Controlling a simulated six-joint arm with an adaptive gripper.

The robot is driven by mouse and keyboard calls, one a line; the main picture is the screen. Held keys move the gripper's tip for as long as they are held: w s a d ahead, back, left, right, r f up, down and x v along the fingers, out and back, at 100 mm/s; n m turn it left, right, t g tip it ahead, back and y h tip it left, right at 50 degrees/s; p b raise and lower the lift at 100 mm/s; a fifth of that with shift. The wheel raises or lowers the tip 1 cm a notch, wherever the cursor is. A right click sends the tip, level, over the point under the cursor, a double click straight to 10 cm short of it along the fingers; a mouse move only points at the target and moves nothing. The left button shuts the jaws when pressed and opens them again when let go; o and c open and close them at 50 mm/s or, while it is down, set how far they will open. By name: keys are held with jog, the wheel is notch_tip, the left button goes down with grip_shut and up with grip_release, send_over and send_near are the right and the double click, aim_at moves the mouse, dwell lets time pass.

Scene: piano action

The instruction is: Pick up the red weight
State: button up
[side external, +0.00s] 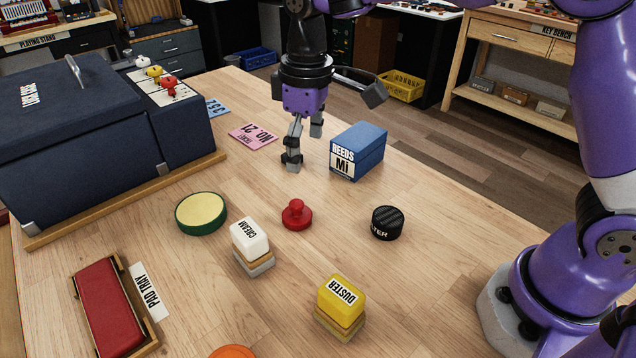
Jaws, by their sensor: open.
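The red weight (297,215) stands upright on the wooden table near the middle of the side external view. It has a round base and a knob on top. My gripper (303,150) is open and empty. It hangs pointing down, farther back than the red weight and left of the blue REEDS box, apart from the weight. One finger partly hides the other side of the gripper.
The blue REEDS box (358,151) stands close right of my gripper. A black round tin (387,222), a cream block (252,246), a yellow duster (340,306) and a green-rimmed disc (201,213) surround the weight. A dark blue case (90,150) stands left.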

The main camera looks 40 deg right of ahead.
aim_at(296, 202)
jog(key=shift+n+g, duration=0.3)
jog(key=f, duration=0.2)
jog(key=a+f, duration=0.1)
jog(key=f, duration=0.1)
jog(key=w+f, duration=0.1)
jog(key=f, duration=0.1)
jog(key=shift+a+f, duration=0.15)
jog(key=shift+f, duration=0.25)
notch_tip(296, 202, down, 5)
jog(key=shift+w+f, duration=0.1)
jog(key=shift+f, duration=0.1)
